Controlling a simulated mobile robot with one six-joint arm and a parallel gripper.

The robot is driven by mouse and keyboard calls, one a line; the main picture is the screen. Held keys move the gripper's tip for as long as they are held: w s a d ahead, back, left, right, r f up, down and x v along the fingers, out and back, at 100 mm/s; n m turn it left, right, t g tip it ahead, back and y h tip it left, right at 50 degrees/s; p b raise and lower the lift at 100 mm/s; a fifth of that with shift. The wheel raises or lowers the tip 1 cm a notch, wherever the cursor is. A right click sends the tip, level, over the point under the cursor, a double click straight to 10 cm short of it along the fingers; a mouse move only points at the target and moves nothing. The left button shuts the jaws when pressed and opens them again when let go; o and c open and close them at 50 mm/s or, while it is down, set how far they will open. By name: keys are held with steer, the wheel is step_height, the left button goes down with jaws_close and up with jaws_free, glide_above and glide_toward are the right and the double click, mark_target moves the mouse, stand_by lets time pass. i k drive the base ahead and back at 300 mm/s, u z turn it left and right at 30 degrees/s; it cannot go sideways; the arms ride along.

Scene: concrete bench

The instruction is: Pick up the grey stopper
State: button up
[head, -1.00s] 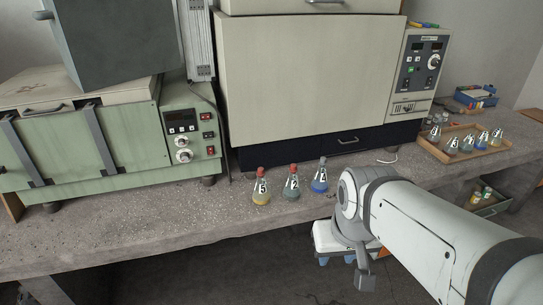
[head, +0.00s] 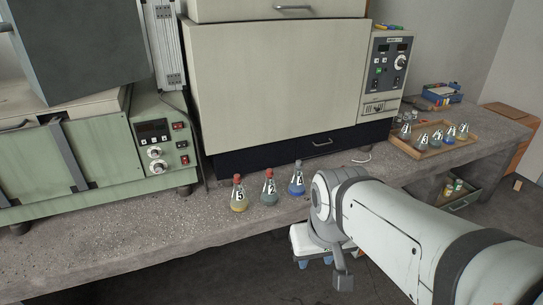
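The grey stopper (head: 298,163) sits in the neck of a small conical flask with blue contents (head: 296,184). This flask stands upright on the concrete bench, at the right end of a row of three. My arm reaches in from the lower right, its bent joint just right of the blue flask in the picture. The end of my arm, where my gripper (head: 315,259) seems to be, hangs low in front of the bench edge, below the flasks in the picture. Its fingers are too small and partly hidden to tell whether they are open. Nothing touches the stopper.
Two red-stoppered flasks, one yellow (head: 239,199) and one green (head: 269,192), stand close left of the blue one. A large oven (head: 277,85) rises behind. A wooden tray (head: 408,151) with several flasks is at right. The bench front at left is clear.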

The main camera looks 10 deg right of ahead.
mark_target(298, 165)
steer(key=k, duration=0.55)
steer(key=z, duration=0.3)
steer(key=i, duration=1.55)
steer(key=u, duration=0.15)
